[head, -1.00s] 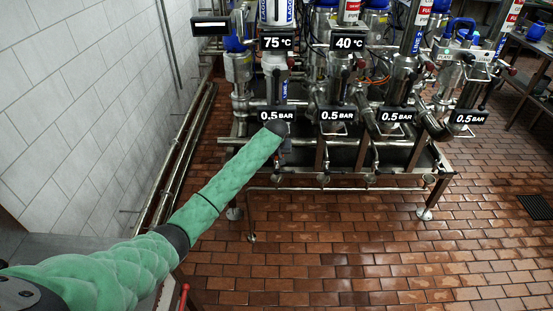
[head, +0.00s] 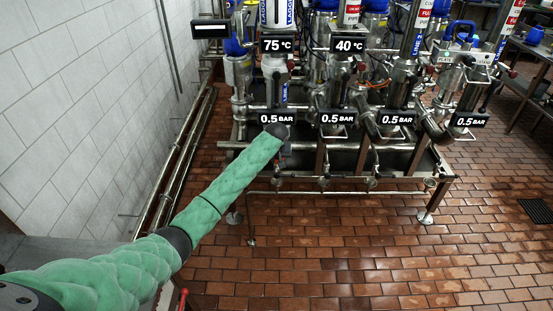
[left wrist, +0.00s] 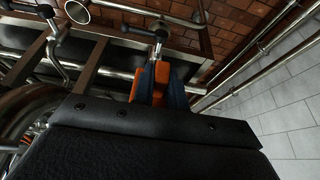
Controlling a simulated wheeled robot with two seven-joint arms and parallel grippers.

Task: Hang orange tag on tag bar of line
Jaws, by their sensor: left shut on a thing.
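The orange tag (left wrist: 136,84) shows in the left wrist view, between the dark fingers of my left gripper (left wrist: 162,82), which is shut on it. The fingers cover part of the tag. A metal fitting with a black cross handle (left wrist: 160,27) shows just beyond the fingertips; I cannot tell whether the tag touches it. In the head view my left arm reaches to the front of the leftmost line, just below its 0.5 BAR display (head: 276,118). I cannot clearly pick out the tag bar. My right gripper is not in view.
The valve rack (head: 345,185) has several lines side by side, with pipes and handles at the front. Wall pipes (head: 187,155) run along the white tiled wall at left. The brick-tiled floor (head: 350,265) in front is clear.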

